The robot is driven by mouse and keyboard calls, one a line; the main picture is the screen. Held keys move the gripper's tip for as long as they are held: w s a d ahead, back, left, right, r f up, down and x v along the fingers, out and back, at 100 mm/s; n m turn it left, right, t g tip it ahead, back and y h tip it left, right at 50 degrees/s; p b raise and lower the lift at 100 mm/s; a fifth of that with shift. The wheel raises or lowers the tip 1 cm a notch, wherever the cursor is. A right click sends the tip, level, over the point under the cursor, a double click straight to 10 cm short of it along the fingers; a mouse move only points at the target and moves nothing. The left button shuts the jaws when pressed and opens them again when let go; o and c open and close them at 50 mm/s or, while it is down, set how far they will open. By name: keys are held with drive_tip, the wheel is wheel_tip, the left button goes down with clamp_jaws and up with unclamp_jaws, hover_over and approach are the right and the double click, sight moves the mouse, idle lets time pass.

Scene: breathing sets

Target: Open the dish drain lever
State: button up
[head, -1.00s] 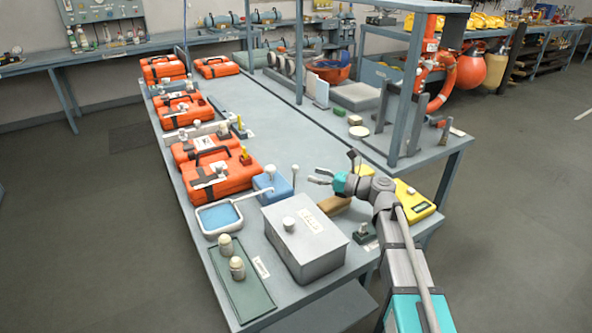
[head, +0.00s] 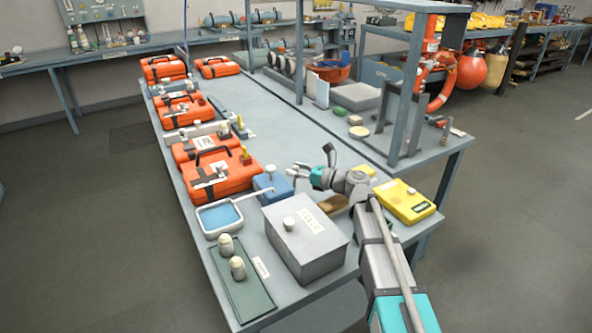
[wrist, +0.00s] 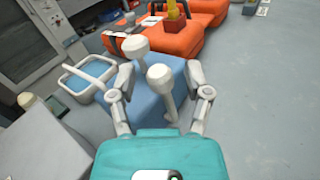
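The shallow dish (head: 222,216) has a white rim and blue inside; it also shows in the wrist view (wrist: 88,78). Beside it stands a blue box (head: 268,189) with two white round-headed levers, seen in the wrist view. One lever (wrist: 136,46) stands farther off, left of my gripper. The other lever (wrist: 160,80) shows between my fingers, its stem leaning. I cannot tell which one is the drain lever. My gripper (head: 292,176) is open at the box's right side. In the wrist view my gripper (wrist: 162,80) has fingers apart on both sides of the nearer lever, with gaps visible.
A grey lidded box (head: 305,245) stands in front of my gripper, with a green tray (head: 240,285) holding two pale-capped jars to its left. Orange cases (head: 218,178) line the table's left side. A yellow device (head: 404,202) lies right. The table's middle is clear.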

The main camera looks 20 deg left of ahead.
clamp_jaws()
drive_tip(key=shift+s+d+f+b, duration=0.2)
drive_tip(key=shift+s+d+f, duration=0.05)
drive_tip(key=shift+s+d, duration=0.3)
drive_tip(key=shift+s+d+f+b, duration=0.2)
drive_tip(key=shift+s+d, duration=0.25)
drive_tip(key=shift+d, duration=0.05)
drive_tip(key=shift+o, duration=0.8)
unclamp_jaws()
drive_tip(key=shift+d, duration=0.1)
drive_tip(key=shift+s+d, duration=0.2)
drive_tip(key=shift+d, duration=1.75)
drive_tip(key=shift+s+d, duration=0.2)
drive_tip(key=shift+d, duration=1.8)
drive_tip(key=shift+s+d, duration=0.2)
drive_tip(key=shift+d, duration=1.75)
